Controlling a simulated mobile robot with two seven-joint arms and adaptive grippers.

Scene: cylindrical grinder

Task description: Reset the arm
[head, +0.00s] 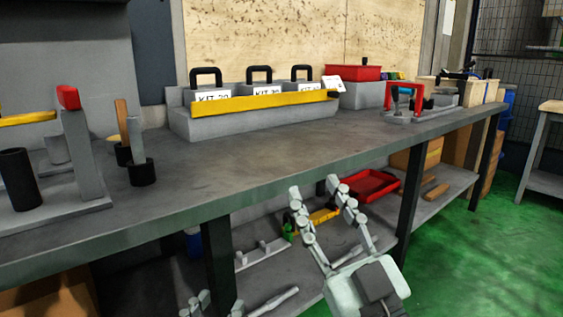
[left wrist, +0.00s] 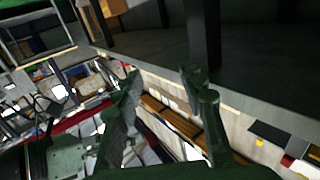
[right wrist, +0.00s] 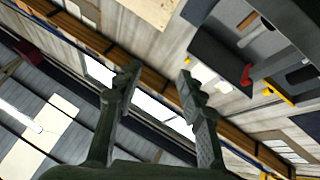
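My right gripper (head: 313,188) is pale grey and points up in front of the workbench's front edge in the head view. Its two fingers are apart with nothing between them. In the right wrist view its dark fingers (right wrist: 158,75) also stand apart and empty. My left gripper (head: 219,302) shows only in part at the bottom edge of the head view, low in front of the bench. In the left wrist view its fingers (left wrist: 160,75) are spread with nothing between them. The rest of the left arm is out of the head view.
The grey workbench (head: 265,177) carries a kit rack (head: 245,122) with black handles, upright tools at left and a red-handled fixture (head: 405,95) at right. A lower shelf holds a red tray (head: 371,185). Green floor (head: 480,245) is clear at right.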

